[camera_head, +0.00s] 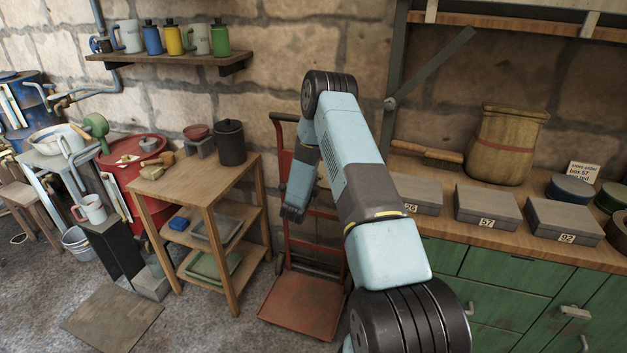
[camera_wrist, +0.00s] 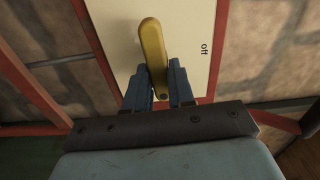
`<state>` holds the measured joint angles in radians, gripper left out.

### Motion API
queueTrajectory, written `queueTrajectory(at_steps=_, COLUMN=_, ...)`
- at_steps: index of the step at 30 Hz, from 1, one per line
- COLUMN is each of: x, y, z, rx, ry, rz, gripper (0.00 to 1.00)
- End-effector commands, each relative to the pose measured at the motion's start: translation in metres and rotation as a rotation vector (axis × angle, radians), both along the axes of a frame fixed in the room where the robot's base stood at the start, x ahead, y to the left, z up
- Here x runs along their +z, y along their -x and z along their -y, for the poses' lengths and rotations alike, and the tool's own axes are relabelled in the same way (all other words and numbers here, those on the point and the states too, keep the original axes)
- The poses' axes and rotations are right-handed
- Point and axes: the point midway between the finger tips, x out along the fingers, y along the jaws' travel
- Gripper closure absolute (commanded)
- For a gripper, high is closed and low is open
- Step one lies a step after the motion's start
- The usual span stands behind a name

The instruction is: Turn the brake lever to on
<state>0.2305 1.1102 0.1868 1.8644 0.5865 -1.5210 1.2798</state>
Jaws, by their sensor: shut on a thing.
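The brake lever (camera_wrist: 152,42) is a yellow bar in the wrist view. It lies across a cream panel (camera_wrist: 187,22) with a red border. The word "off" (camera_wrist: 204,48) is printed sideways on the panel, to the right of the lever. No "on" mark shows. My gripper (camera_wrist: 159,78) is shut on the lever, with one blue finger on each side of its near part. The lever and panel cannot be made out there.
The red hand truck (camera_head: 300,302) stands against the stone wall. A wooden shelf table (camera_head: 205,185) is to its left. A green cabinet (camera_head: 505,270) with grey boxes (camera_head: 487,207) on its wooden top is to the right.

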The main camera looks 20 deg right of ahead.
Motion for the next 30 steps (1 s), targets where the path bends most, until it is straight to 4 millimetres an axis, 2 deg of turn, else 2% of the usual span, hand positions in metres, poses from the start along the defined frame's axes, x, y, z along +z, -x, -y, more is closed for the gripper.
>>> queueTrajectory(at_steps=21, x=-0.0062, y=0.0038, z=0.0033, rx=-0.006, ry=-0.055, rz=0.038, gripper=1.0)
queueTrajectory(at_steps=22, x=-0.0062, y=0.0039, z=0.0033, rx=-0.007, ry=-0.055, rz=0.038, gripper=0.74)
queueTrajectory(at_steps=28, x=-0.0045, y=0.0026, z=0.0023, rx=-0.004, ry=-0.055, rz=0.041, gripper=0.55)
queueTrajectory(at_steps=30, x=-0.0039, y=0.0021, z=0.0019, rx=-0.004, ry=-0.054, rz=0.043, gripper=0.53)
